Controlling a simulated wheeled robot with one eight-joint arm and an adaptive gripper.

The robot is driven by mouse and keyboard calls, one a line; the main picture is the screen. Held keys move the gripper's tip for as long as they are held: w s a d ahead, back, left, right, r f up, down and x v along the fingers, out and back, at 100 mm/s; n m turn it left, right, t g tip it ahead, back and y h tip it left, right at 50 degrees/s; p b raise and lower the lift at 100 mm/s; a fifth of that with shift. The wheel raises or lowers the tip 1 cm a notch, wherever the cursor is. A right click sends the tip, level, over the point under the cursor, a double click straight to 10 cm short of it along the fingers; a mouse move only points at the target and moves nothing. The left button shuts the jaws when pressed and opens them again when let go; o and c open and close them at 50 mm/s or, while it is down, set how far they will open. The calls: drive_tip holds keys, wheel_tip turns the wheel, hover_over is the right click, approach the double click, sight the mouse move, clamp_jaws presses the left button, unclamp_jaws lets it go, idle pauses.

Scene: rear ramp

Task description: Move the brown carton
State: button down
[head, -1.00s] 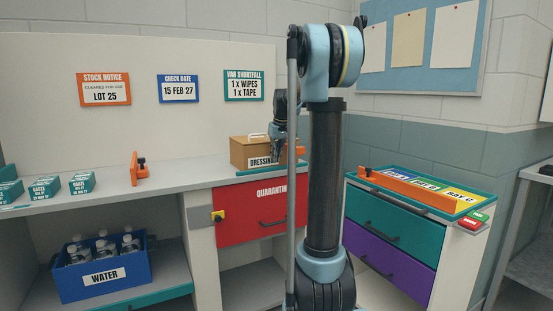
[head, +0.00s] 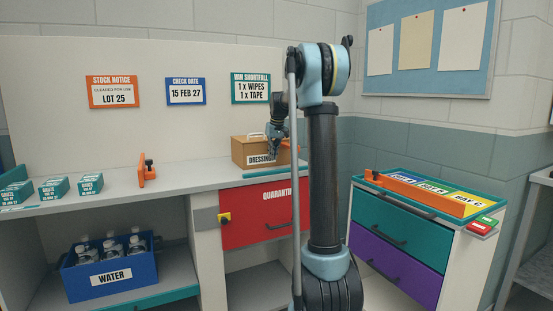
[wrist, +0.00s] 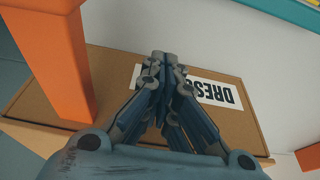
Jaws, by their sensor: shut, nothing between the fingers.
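The brown carton (head: 245,151) stands on the counter above the red drawer, with a white "DRESSING" label on its front. My gripper (head: 277,134) is in front of the carton at its right part and hides some of it and of the label. In the wrist view the carton (wrist: 110,75) fills the middle, and my gripper (wrist: 163,58) points at it with its fingertips together, beside the label (wrist: 210,92). The gripper holds nothing. I cannot tell whether the fingertips touch the carton.
An orange bracket (wrist: 50,50) passes close to my gripper in the wrist view. Another orange clamp (head: 148,170) stands on the counter, left of the carton. Small teal boxes (head: 55,188) are further left. A tray with bay cards (head: 468,202) tops the right cabinet.

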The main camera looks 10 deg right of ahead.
sight(269, 165)
drive_tip(key=w+a, duration=0.1)
drive_tip(key=w, duration=0.4)
drive_tip(key=w+a, duration=0.1)
drive_tip(key=w, duration=0.2)
drive_tip(key=shift+w+a, duration=0.1)
drive_tip(key=shift+a, duration=0.25)
drive_tip(key=s, duration=0.2)
drive_tip(key=s+d, duration=0.1)
drive_tip(key=s, duration=0.1)
drive_tip(key=shift+d+f, duration=0.1)
drive_tip(key=v, duration=1)
drive_tip(key=s+d+f, duration=0.1)
drive_tip(key=s+f, duration=0.1)
drive_tip(key=s, duration=1.3)
drive_tip(key=s+d+f+m, duration=0.1)
drive_tip(key=s+f, duration=0.8)
drive_tip(key=s, duration=0.4)
drive_tip(key=s+d+f+m, duration=0.1)
drive_tip(key=s+f, duration=0.9)
drive_tip(key=s, duration=0.4)
drive_tip(key=s+d+f+m+g+h, duration=0.1)
drive_tip(key=s+f, duration=0.9)
drive_tip(key=s, duration=0.4)
